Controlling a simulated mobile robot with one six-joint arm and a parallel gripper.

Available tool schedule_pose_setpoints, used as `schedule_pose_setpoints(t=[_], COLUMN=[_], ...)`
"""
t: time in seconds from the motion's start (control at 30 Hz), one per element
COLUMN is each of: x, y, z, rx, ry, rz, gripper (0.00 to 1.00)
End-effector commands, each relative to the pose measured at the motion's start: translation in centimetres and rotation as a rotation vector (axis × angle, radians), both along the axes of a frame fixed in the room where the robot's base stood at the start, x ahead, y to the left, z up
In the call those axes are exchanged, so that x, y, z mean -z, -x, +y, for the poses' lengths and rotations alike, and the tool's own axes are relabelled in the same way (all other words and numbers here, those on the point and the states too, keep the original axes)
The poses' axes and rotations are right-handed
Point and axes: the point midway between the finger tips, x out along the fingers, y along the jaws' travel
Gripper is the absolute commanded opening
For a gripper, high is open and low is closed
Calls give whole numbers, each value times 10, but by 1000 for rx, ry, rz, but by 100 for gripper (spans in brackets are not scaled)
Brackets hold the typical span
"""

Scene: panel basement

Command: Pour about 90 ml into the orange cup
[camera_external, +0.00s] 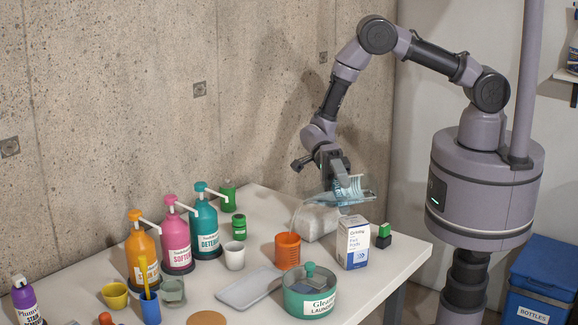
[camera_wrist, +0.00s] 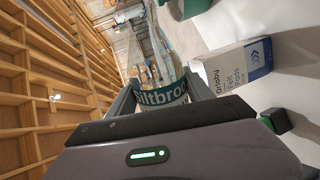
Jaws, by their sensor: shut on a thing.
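My gripper (camera_external: 342,183) is shut on a clear bottle (camera_external: 358,195) with a teal and white label. The bottle is tipped almost level, its neck end to the left, above the table. A thin pale streak, seemingly liquid, runs from that end down toward the orange cup (camera_external: 288,254). The cup stands upright on the table, below and left of the bottle. Its inside level cannot be made out. In the wrist view the bottle's label (camera_wrist: 163,94) shows between the jaws.
A white felt pads box (camera_external: 353,245) stands right of the cup, a pale wrapped block (camera_external: 318,222) behind it. A teal round tub (camera_external: 310,296) stands in front, a grey tray (camera_external: 249,288) and white cup (camera_external: 234,256) to the left. Pump bottles (camera_external: 205,225) stand farther left.

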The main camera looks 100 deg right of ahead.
Motion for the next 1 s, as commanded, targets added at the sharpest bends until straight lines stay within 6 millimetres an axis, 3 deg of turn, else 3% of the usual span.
schedule_pose_setpoints(t=[0.2,0.3,0.37,0.5,1.0], x=[1,9,-6,-15,-16], y=[1,7,9,9,9], z=[0,0,0,0,0], rx=[1,1,0,0,0], ry=[-1,-18,-22,-28,-29], rz=[-14,-279,-339,-403,-405], gripper=[7,7,7,7,7])
